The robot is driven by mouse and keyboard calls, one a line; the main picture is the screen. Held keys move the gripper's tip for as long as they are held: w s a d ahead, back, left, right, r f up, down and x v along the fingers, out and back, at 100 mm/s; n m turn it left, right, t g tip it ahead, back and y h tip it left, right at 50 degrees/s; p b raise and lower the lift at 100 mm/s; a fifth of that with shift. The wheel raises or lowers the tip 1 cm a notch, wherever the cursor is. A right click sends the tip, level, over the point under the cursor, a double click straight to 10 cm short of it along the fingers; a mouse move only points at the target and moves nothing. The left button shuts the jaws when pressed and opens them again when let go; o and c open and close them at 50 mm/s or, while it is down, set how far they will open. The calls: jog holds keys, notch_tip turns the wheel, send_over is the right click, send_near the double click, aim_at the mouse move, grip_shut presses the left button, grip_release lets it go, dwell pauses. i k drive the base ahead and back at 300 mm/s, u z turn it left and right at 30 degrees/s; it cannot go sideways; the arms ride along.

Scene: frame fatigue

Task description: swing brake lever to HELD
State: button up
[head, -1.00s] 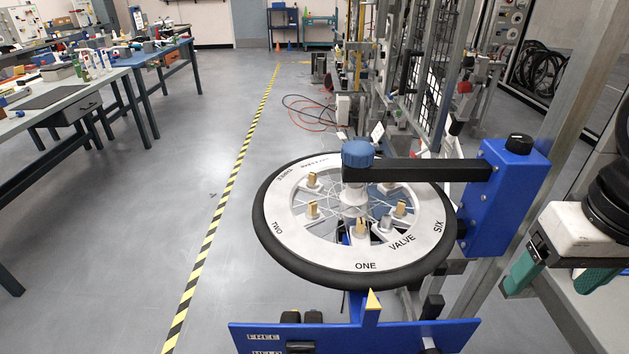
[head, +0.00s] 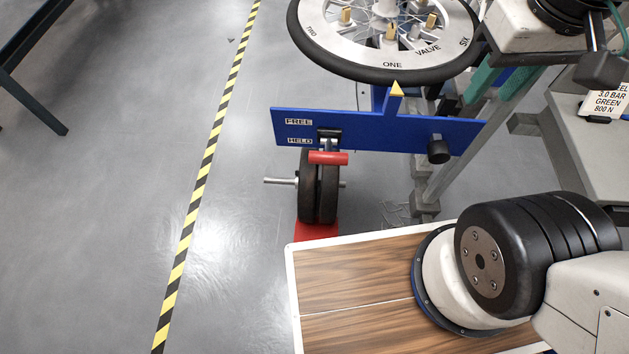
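The brake lever (head: 328,158) has a red crossbar grip and hangs at the front of a blue plate (head: 375,128). Its black mount (head: 329,135) is on the plate. The FREE label (head: 299,122) is above the HELD label (head: 300,141). The red grip is right of and slightly below HELD; its exact angle is hard to judge. My gripper (head: 500,85), with teal finger parts under a white body, is at the upper right, behind and right of the plate, well apart from the lever. Its fingertips are not clear, and nothing is seen held in it.
A spoked wheel (head: 360,65) with lettered rim lies above the plate, with a yellow pointer (head: 397,89) in front. A black knob (head: 438,151) sticks out at the plate's right. A small dark wheel (head: 308,190) stands below the lever.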

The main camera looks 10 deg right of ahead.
aim_at(328, 156)
jog(key=z, duration=0.05)
jog(key=k, duration=0.25)
jog(key=u, duration=0.65)
jog(key=i, duration=0.45)
jog(key=u, duration=0.75)
jog(key=k, duration=0.75)
jog(key=z, duration=0.55)
